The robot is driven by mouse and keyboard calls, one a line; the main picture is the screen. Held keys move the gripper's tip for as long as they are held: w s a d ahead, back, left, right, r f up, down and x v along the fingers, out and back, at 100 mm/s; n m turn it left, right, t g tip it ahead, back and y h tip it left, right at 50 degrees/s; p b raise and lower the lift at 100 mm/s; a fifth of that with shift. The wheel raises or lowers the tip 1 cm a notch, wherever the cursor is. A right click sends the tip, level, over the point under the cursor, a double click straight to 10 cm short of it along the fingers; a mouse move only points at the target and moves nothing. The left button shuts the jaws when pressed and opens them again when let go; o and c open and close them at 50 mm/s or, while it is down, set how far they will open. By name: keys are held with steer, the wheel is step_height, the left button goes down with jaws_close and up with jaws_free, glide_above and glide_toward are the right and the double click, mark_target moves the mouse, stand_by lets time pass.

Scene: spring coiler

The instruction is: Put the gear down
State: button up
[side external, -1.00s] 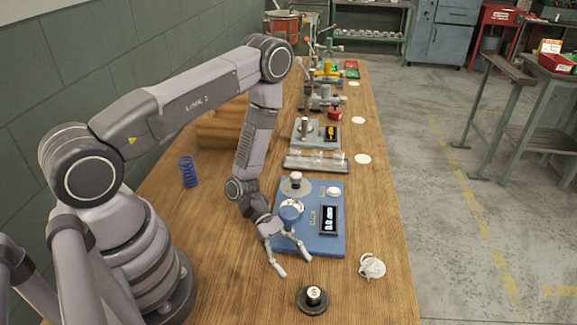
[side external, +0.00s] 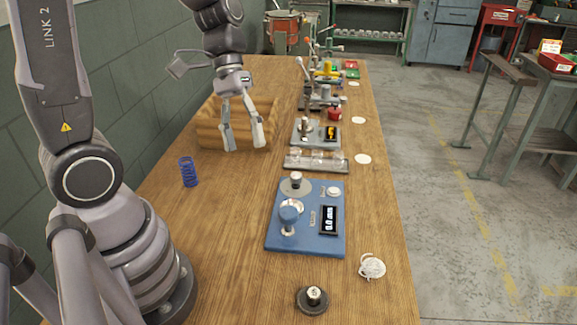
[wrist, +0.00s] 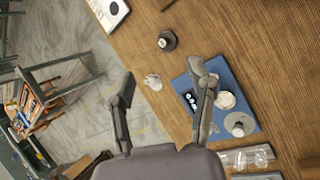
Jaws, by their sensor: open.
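I cannot make out a gear for certain in either view. My gripper (side external: 244,140) is open, with nothing seen between its fingers, and hangs in front of the wooden box at the back left of the bench. Its two spread fingers also show in the wrist view (wrist: 162,72). The blue device (side external: 278,243) with a lit display, a blue knob and a grey disc stands on the bench, apart from my gripper. A dark round base with a small labelled top (side external: 313,298) stands near the front. A small white object (side external: 372,267) lies at the right edge.
A blue coil spring (side external: 189,172) stands upright on the left. The wooden box (side external: 206,132) is beside my gripper. Bare bench lies between the spring and the blue device.

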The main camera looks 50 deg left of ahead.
steer(key=s+a+r+m+t+y, duration=0.4)
steer(key=s+a+r+t+y, duration=0.1)
steer(key=r, duration=0.5)
steer(key=shift+s+a+r+t+y, duration=0.2)
steer(key=shift+s+a+t+y, duration=0.2)
steer(key=shift+s+a+t, duration=0.6)
